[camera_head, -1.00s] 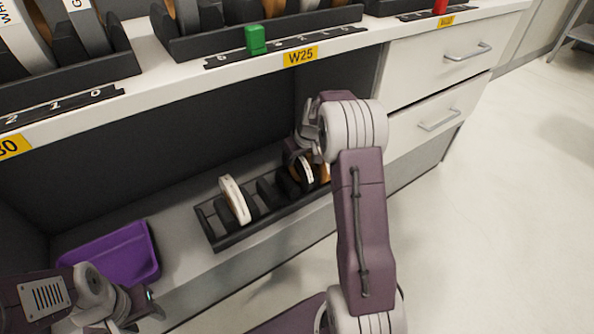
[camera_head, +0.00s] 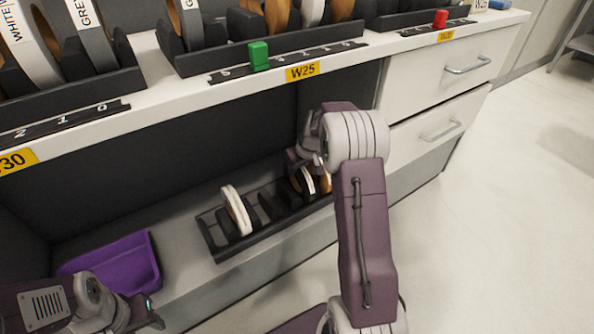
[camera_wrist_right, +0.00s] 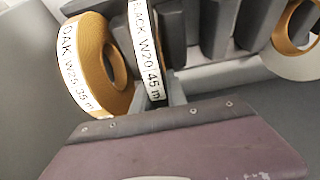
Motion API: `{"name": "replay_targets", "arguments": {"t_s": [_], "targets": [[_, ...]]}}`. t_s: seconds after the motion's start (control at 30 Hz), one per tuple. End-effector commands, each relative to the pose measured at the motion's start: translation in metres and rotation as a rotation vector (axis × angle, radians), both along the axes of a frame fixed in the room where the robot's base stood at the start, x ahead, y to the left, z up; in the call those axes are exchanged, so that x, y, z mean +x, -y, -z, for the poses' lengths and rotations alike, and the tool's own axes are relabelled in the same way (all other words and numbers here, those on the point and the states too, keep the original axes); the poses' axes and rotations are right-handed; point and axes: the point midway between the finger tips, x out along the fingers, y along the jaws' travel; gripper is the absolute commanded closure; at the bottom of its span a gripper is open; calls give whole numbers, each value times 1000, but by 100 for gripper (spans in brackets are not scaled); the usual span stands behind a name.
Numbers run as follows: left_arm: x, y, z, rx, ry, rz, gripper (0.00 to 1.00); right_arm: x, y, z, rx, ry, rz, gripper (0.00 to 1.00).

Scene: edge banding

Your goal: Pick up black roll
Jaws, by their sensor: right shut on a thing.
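The black roll (camera_wrist_right: 148,50) has a white label reading BLACK W20 45 m in the right wrist view. It stands upright in the dark slotted rack (camera_head: 214,237), just right of a brown roll (camera_wrist_right: 88,50) labelled OAK. My right gripper (camera_head: 300,160) reaches into the shelf bay at the rack's right end and is shut on the black roll. My own wrist hides much of the grip in the head view. My left gripper (camera_head: 148,312) is at the lower left, away from the rack; its finger gap is unclear.
A white roll (camera_head: 236,211) stands in the rack's left part, with empty slots to its right. A purple tray (camera_head: 115,268) lies left of the rack. The counter edge (camera_head: 230,93) overhangs the bay, and drawers (camera_head: 440,95) stand at right.

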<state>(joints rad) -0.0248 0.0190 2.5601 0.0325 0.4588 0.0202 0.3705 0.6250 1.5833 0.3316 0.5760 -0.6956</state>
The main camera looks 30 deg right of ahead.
Motion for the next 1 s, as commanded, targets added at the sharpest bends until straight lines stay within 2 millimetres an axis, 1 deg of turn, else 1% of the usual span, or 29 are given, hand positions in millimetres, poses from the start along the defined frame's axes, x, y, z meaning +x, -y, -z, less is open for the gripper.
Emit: {"name": "replay_targets", "arguments": {"t_s": [0.03,0.33,0.37,0.4,0.47,0.67,0.9,1.0], "targets": [[0,0,-13,0,0,0,55,-1,-1,-12,0,0,-1,100],[0,0,-66,0,0,0,55,0,-1,-81,-2,3,0,100],[0,0,-60,0,1,0,55,-7,-6,-71,0,-1,-1,100],[0,0,-60,0,1,0,55,-13,-12,-70,2,-1,-1,100],[0,0,-62,0,0,0,55,-22,-19,-70,1,0,0,100],[0,0,-71,0,0,0,55,-58,-50,-69,0,0,-2,100],[0,0,-78,0,0,0,55,-111,-96,-68,-1,2,-4,100],[0,0,-78,0,0,0,55,-129,-111,-68,-1,2,-4,100]]}}
